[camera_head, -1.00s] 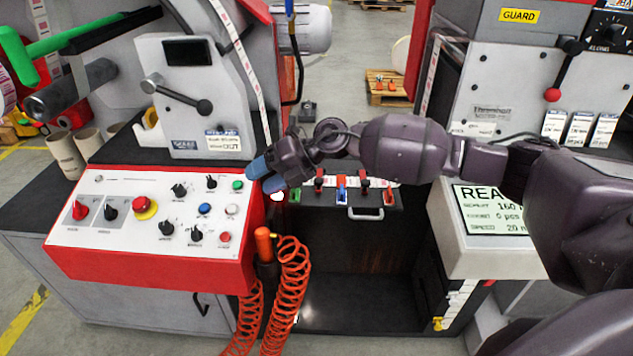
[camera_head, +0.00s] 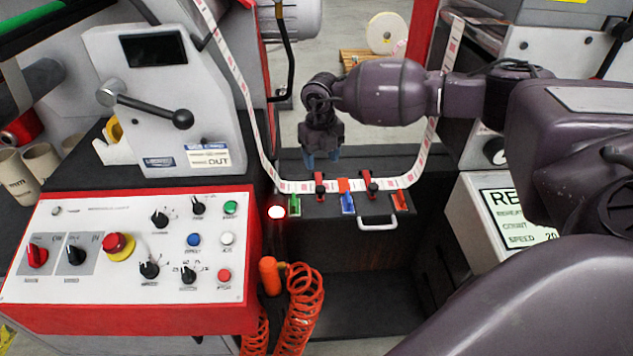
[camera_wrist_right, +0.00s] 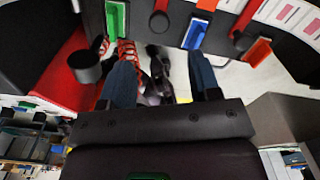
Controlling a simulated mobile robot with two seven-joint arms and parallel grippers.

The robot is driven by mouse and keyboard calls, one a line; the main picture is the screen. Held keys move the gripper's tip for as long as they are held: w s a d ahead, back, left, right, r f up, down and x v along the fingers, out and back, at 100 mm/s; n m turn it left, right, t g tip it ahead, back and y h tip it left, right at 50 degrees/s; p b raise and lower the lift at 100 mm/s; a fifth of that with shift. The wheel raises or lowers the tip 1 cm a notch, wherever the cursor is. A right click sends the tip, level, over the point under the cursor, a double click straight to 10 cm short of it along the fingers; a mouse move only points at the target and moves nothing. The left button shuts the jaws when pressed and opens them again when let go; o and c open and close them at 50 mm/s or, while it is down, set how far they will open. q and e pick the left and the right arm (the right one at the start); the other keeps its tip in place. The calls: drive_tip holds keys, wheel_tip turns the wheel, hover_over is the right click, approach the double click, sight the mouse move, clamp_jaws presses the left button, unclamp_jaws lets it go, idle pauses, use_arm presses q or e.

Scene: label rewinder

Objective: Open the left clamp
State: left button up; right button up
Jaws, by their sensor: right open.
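The left clamp (camera_head: 320,185) is a red bar with a black knob, lying over the white label strip (camera_head: 345,185) on the dark splice table. In the right wrist view its black knob (camera_wrist_right: 158,22) shows at the top, between the green and blue handles. A similar right clamp (camera_head: 372,187) lies farther right. My right gripper (camera_head: 322,160) points down, just behind and above the left clamp. Its blue fingers (camera_wrist_right: 163,80) are apart with nothing between them, and it is not touching the clamp as far as I can tell. My left gripper is not in view.
Green (camera_head: 294,205), blue (camera_head: 347,203) and orange (camera_head: 400,200) handles and a grey pull handle (camera_head: 377,222) line the table's front. The button console (camera_head: 130,235) stands left, with an orange coiled hose (camera_head: 298,305) beside it. A display box (camera_head: 505,215) stands right.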

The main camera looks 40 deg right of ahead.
sight(321, 188)
wheel_tip(321, 188, down, 10)
drive_tip(key=shift+r+b, duration=0.2)
drive_tip(key=shift+b, duration=0.5)
clamp_jaws()
